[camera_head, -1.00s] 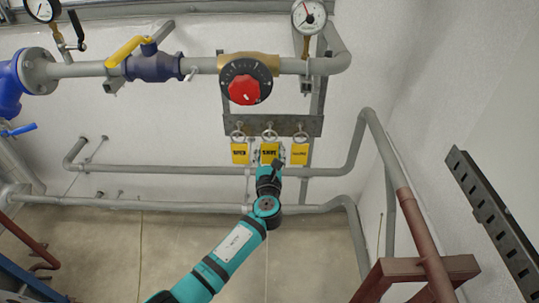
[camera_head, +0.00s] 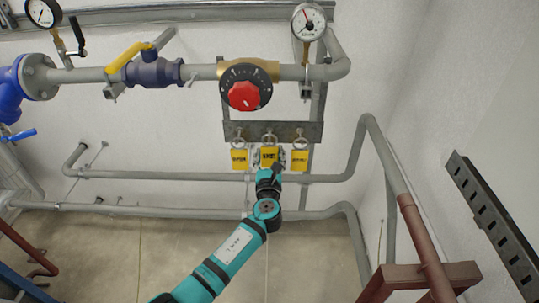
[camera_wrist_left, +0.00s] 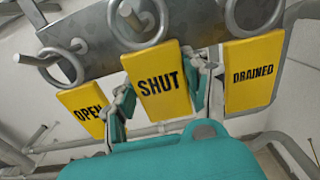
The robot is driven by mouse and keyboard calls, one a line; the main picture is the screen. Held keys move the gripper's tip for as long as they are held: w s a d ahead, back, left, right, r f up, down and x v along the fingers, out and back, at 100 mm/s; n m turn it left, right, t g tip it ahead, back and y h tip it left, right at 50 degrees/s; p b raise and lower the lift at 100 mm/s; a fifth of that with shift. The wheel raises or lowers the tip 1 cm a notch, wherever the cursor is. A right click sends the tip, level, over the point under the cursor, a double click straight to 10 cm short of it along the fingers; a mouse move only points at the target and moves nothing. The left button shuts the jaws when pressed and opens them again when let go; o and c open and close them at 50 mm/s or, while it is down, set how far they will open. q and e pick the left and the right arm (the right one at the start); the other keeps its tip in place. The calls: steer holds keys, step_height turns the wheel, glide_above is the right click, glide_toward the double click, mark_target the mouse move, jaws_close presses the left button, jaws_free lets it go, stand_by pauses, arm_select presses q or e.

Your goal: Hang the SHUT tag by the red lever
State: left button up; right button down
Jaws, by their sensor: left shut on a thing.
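The yellow SHUT tag (camera_head: 269,157) is the middle of three tags at the rack under the red knob. In the left wrist view its black word is readable on the tag (camera_wrist_left: 158,82). Its ring (camera_wrist_left: 137,20) is at the middle peg, still around it as far as I can tell. My left gripper (camera_head: 268,168) is shut on this tag, with one finger at each side of it in the wrist view (camera_wrist_left: 160,105). I see no red lever in these views. My right gripper is not in view.
The OPEN tag (camera_wrist_left: 84,110) and DRAINED tag (camera_wrist_left: 252,73) hang close on either side. The grey rack bar (camera_head: 285,131) is just above. A red knob (camera_head: 244,96), yellow lever (camera_head: 128,54) and gauge (camera_head: 308,21) are higher up. A grey pipe (camera_head: 330,178) runs behind the tags.

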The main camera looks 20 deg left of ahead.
arm_select(q)
steer(key=p+v, duration=0.3)
steer(key=v, duration=0.5)
steer(key=shift+r, duration=0.3)
stand_by(0.6)
